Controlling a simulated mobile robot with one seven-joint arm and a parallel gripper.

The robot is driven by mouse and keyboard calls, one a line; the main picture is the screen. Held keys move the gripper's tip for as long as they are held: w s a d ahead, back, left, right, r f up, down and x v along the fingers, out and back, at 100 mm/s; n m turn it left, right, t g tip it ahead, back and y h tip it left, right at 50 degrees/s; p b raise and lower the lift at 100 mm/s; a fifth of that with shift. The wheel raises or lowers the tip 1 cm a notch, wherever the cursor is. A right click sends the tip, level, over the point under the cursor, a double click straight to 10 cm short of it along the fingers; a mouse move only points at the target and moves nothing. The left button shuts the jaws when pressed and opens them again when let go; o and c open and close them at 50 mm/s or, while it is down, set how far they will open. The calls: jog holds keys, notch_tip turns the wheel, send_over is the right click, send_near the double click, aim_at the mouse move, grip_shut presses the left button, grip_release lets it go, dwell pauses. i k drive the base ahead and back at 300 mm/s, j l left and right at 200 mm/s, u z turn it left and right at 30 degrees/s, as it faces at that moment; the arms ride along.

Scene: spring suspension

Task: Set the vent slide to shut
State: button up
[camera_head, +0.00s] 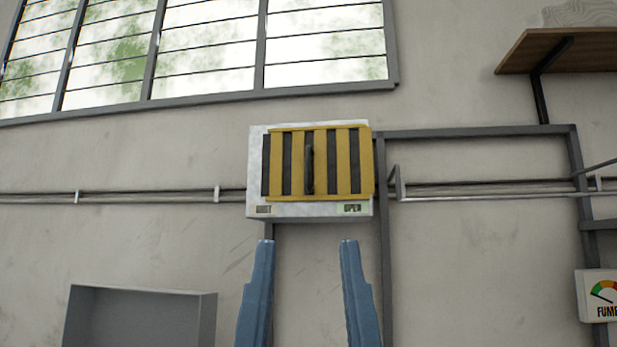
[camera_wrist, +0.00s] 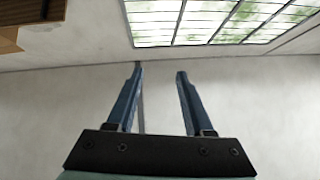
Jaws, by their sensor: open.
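The vent slide (camera_head: 328,165) is a yellow slatted plate with a dark upright handle (camera_head: 309,169) near its middle. It sits on a pale vent box (camera_head: 291,211) on the wall, shifted toward the box's right side, with dark openings showing between the slats. The box has a label at its lower left, hard to read, and an "OPEN" label (camera_head: 352,208) at its lower right. My gripper (camera_head: 307,242) has two blue fingers, apart and empty, below the box. The gripper also shows in the wrist view (camera_wrist: 158,70), pointing at bare wall; the vent is not seen there.
Pipes (camera_head: 150,197) run along the wall on both sides of the box. A grey frame (camera_head: 470,133) stands at right, with a fume gauge (camera_head: 601,296) and a wooden shelf (camera_head: 540,45). A grey bin (camera_head: 140,318) is at lower left. A window (camera_head: 210,50) is above.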

aim_at(302, 157)
jog(key=i+l+u, duration=0.25)
jog(key=i+l, duration=0.25)
jog(key=i+l+u, duration=0.3)
jog(key=i+l, duration=0.15)
jog(key=l, duration=0.1)
